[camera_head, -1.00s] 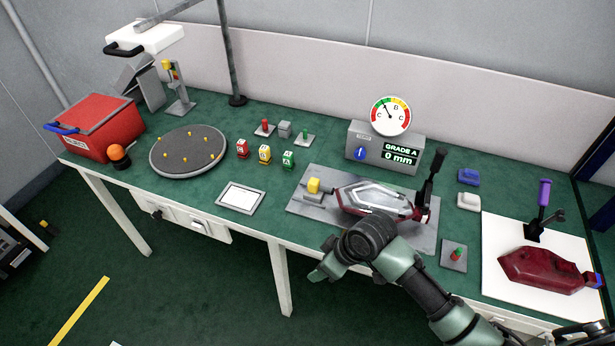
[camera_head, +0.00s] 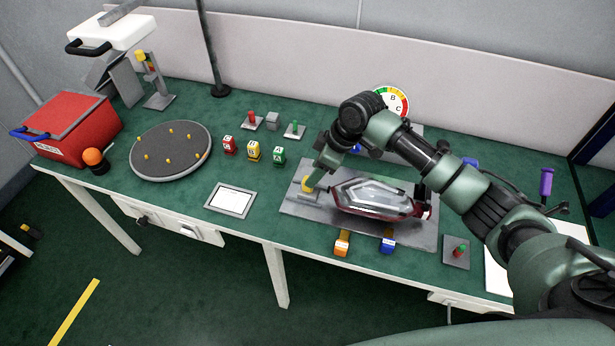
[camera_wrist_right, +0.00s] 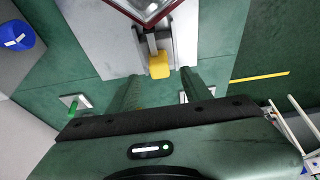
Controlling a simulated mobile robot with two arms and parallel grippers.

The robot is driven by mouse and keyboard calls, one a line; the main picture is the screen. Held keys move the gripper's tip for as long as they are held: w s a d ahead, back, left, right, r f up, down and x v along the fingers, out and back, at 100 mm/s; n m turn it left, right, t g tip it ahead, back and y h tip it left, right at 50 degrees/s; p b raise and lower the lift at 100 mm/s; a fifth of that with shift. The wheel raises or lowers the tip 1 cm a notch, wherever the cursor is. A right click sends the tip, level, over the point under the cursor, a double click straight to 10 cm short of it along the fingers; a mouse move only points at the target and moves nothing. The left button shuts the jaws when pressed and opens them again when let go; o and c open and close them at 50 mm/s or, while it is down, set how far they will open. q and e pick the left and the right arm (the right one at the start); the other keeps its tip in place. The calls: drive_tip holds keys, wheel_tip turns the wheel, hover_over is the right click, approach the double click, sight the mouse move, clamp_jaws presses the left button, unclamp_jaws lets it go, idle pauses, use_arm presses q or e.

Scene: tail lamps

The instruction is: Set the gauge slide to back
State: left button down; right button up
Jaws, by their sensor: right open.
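The gauge slide has a yellow knob (camera_head: 306,184) at the left end of a grey fixture plate (camera_head: 300,230). A red and clear tail lamp (camera_head: 372,197) lies on the plate just right of it. My right gripper (camera_head: 312,182) reaches down at the yellow knob from above. In the right wrist view the yellow knob (camera_wrist_right: 160,65) lies between the tips of my open right gripper (camera_wrist_right: 161,76), with a gap to each finger. The lamp edge (camera_wrist_right: 150,8) shows beyond the knob. My left gripper is not in view.
My right arm covers most of the gauge box and its readout; part of the round dial (camera_head: 397,103) shows. A framed white pad (camera_head: 231,199) lies to the left.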

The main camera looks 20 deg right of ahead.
sight(314, 189)
drive_tip(key=x, duration=0.5)
drive_tip(key=shift+w+f, duration=0.1)
drive_tip(key=shift+f, duration=0.2)
clamp_jaws()
idle(1.1)
